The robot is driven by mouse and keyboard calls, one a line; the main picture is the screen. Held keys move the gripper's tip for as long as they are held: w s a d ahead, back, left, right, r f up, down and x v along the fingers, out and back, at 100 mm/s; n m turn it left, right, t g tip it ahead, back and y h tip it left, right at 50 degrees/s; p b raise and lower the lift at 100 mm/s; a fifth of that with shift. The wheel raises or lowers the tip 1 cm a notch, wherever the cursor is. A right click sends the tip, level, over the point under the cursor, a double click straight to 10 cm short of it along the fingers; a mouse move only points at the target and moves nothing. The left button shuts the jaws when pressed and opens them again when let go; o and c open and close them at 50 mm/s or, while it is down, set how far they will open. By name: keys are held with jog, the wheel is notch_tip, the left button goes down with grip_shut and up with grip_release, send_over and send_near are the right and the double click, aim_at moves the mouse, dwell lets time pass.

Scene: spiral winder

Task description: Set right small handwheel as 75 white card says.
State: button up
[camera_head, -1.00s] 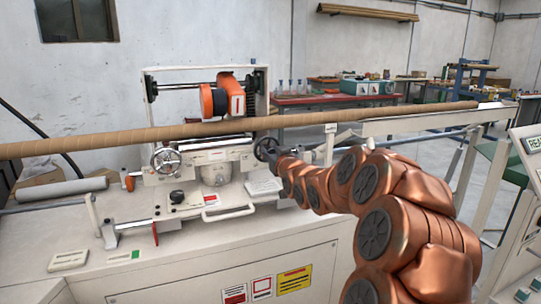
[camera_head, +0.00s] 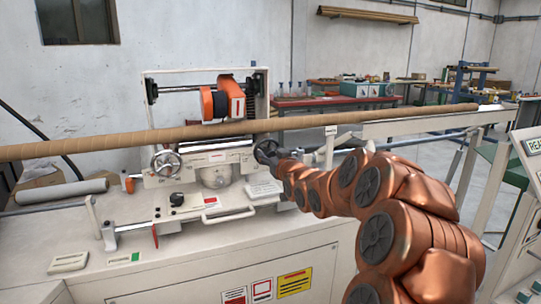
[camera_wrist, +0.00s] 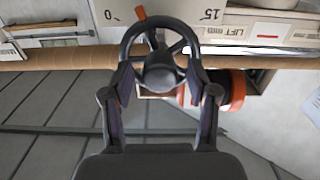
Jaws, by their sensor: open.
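The right small handwheel (camera_head: 266,150) is a dark spoked wheel on the front of the white machine, mostly covered by my gripper (camera_head: 276,156) in the head view. In the wrist view the handwheel (camera_wrist: 160,74) is near and centred, with a round hub and dark rim. My gripper (camera_wrist: 161,92) is open, with one finger at each side of the wheel's lower part; contact is unclear. An orange tip (camera_wrist: 141,12) shows behind the rim, between white cards marked 0 (camera_wrist: 112,14) and 15 (camera_wrist: 210,14). I see no readable 75 card.
A long brown tube (camera_head: 120,142) runs across the machine above the wheels. A larger left handwheel (camera_head: 166,163) and an orange winding unit (camera_head: 222,100) are nearby. A white card marked LIFT (camera_wrist: 222,31) shows in the wrist view.

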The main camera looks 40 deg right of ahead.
jog(key=v, duration=1.1)
jog(key=shift+s, duration=0.35)
jog(key=shift+a, duration=0.1)
